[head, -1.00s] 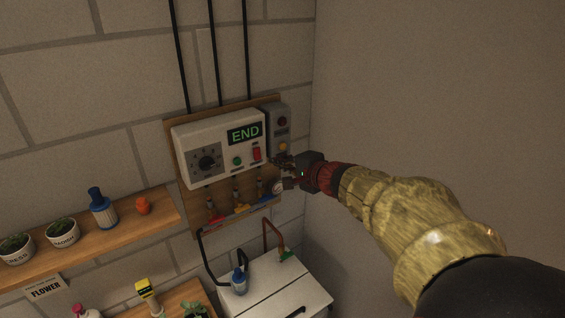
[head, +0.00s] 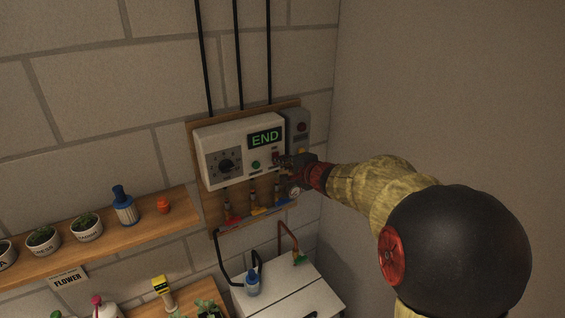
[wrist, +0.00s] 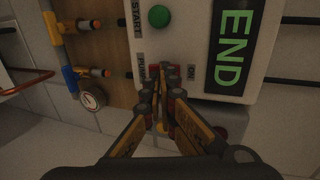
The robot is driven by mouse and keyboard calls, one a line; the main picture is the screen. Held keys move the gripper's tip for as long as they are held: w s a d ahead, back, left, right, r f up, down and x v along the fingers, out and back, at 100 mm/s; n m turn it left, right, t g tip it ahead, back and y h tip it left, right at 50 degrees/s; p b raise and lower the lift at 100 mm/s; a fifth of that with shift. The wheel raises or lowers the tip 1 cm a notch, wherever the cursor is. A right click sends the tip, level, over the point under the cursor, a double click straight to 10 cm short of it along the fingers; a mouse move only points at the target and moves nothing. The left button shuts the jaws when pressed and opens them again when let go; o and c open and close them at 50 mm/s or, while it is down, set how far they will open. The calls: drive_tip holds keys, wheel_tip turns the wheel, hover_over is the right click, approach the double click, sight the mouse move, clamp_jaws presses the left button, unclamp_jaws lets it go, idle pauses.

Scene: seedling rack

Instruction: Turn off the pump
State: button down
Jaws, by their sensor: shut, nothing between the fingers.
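The white control box (head: 222,136) hangs on a wooden board on the wall, with a green END display (head: 265,138), a black dial (head: 226,166) and a green START button (head: 256,165). The display and the green button also show in the wrist view. My gripper (wrist: 164,72) is shut and empty. Its fingertips are at the box face between the PUMP label (wrist: 142,72) and the ON label (wrist: 191,72), over the place of the red pump switch. The fingers hide most of that switch, so its position and any contact cannot be told.
A grey box (head: 300,117) sits right of the control box. Pipes with coloured valves (head: 256,211) and a gauge (wrist: 92,98) are below it. A side wall stands close at right.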

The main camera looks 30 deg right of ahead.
drive_tip(key=shift+f+b, duration=0.1)
drive_tip(key=shift+b, duration=0.3)
drive_tip(key=b, duration=0.3)
drive_tip(key=shift+w+f+t, duration=0.2)
drive_tip(key=shift+f+t, duration=0.1)
drive_tip(key=shift+b, duration=0.8)
drive_tip(key=t+b, duration=0.1)
drive_tip(key=b, duration=0.8)
drive_tip(key=t+b, duration=0.2)
drive_tip(key=b, duration=0.7)
drive_tip(key=shift+w+f, duration=0.1)
drive_tip(key=shift+f, duration=0.2)
drive_tip(key=shift+r+p, duration=0.3)
drive_tip(key=shift+p, duration=0.05)
